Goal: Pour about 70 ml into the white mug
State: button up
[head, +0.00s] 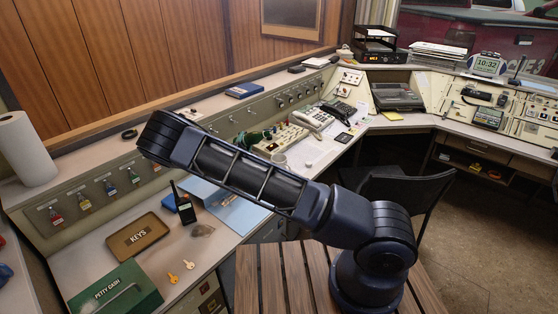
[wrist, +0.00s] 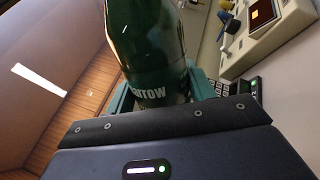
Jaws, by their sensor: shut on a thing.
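In the wrist view a dark green glass bottle (wrist: 148,45) with pale lettering stands between the teal fingers of my gripper (wrist: 162,92), which is shut on it. The bottle's top is out of that view. I cannot see any liquid level or stream.
A dark chair (head: 405,190) stands at right.

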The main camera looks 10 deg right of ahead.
jog(key=shift+f, duration=0.1)
jog(key=shift+s+d+f+n+y, duration=0.15)
jog(key=shift+d+f+n+y, duration=0.3)
jog(key=shift+n, duration=0.45)
jog(key=shift+s+d+n, duration=0.15)
jog(key=shift+d+n, duration=0.15)
jog(key=shift+n, duration=0.3)
jog(key=shift+s+d+r+n+y, duration=0.2)
jog(key=shift+d+n+y, duration=0.2)
jog(key=shift+n, duration=0.3)
jog(key=f+n, duration=0.1)
jog(key=n, duration=0.1)
jog(key=d+f+n+y, duration=0.1)
jog(key=f+n, duration=0.1)
jog(key=f+n+g, duration=0.1)
jog(key=n, duration=0.1)
jog(key=shift+s+d+f, duration=0.25)
jog(key=shift+d+f, duration=0.1)
jog(key=shift+d, duration=0.05)
jog(key=n, duration=0.1)
jog(key=d+n, duration=0.1)
jog(key=n+g, duration=0.1)
jog(key=shift+s+d+n+y, duration=0.25)
jog(key=shift+d+n, duration=0.05)
